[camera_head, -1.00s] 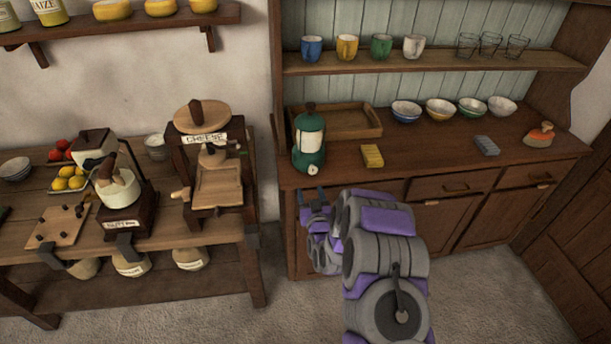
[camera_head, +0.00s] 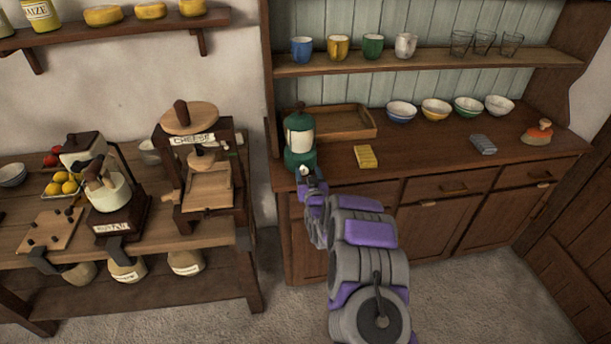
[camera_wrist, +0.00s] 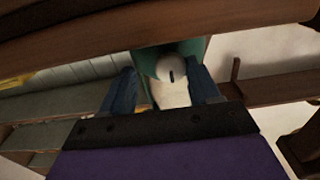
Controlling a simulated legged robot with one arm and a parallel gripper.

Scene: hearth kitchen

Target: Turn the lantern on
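The green lantern (camera_head: 300,137) with a pale glass middle stands upright at the left end of the hutch counter (camera_head: 420,155). Its round white knob (camera_wrist: 171,68) with a dark mark shows in the wrist view, in front of its green base. My gripper (camera_head: 310,176) is at the counter's front edge, just in front of the lantern's base, and hides part of it. In the wrist view my gripper (camera_wrist: 163,90) has its two blue-grey fingers apart, one on each side of the knob. I cannot tell whether they touch it.
A wooden tray (camera_head: 373,132) lies behind the lantern and a yellow block (camera_head: 366,157) to its right. Bowls (camera_head: 401,112) stand farther right. A work table (camera_head: 205,233) with a cheese press (camera_head: 203,180) is at the left.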

